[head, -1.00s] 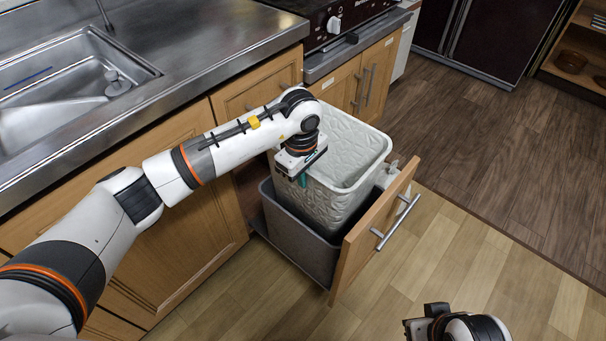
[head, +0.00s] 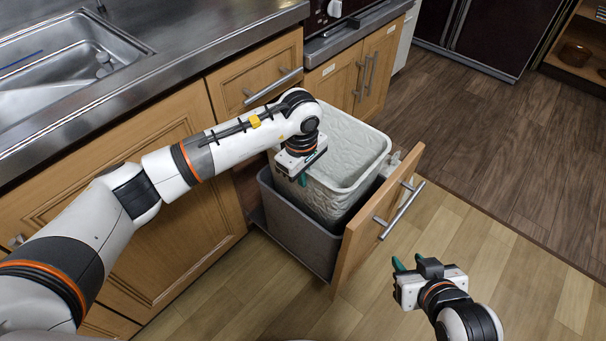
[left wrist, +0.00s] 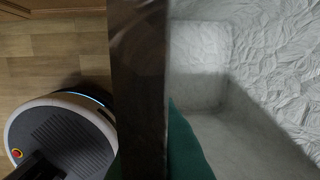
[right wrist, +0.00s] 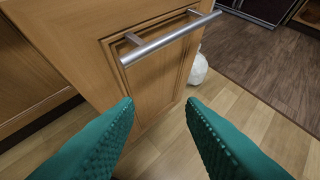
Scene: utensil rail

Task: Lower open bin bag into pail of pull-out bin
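The bin bag (head: 350,123) is pale, crinkled and open at the top. Its lower part is inside the grey pail (head: 297,232) and its rim stands well above the pail's rim. My left gripper (head: 301,178) is at the bag's near-left rim and appears shut on it.
The pull-out bin stands open from the wooden cabinets (head: 165,225). Its front has a metal bar handle (head: 402,210). A white object (right wrist: 197,68) shows behind the front. The counter with the sink (head: 65,70) is at the left. The floor (head: 480,240) at the right is clear.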

